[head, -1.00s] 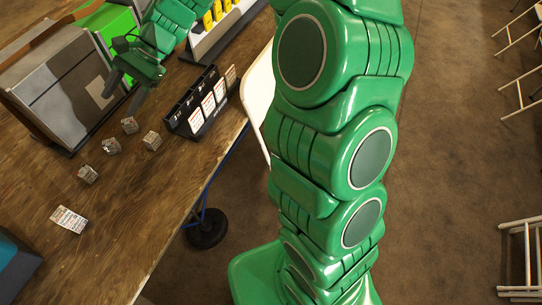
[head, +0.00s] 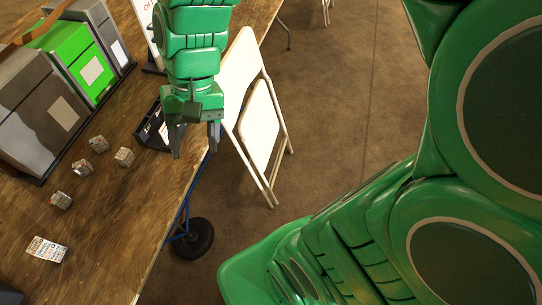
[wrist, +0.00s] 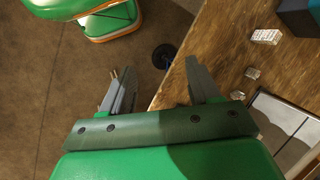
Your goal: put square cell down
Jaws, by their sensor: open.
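Several small square cells lie on the wooden table (head: 105,225) in the head view: one nearest (head: 60,200), one behind it (head: 83,168), one farther back (head: 99,143) and one to the right (head: 124,156). Two small blocks, likely cells, also show at the right of the wrist view (wrist: 252,73) (wrist: 238,95). My gripper (head: 195,139) points down near the table's right edge, right of the cells and apart from them. In the wrist view its fingers (wrist: 160,70) are spread, with nothing between them.
A black rack (head: 150,127) stands by the table edge, partly behind my gripper. Grey (head: 40,105) and green (head: 85,55) boxes stand at the left back. A printed white card (head: 47,250) lies at front left. A white folding chair (head: 258,120) stands beyond the edge.

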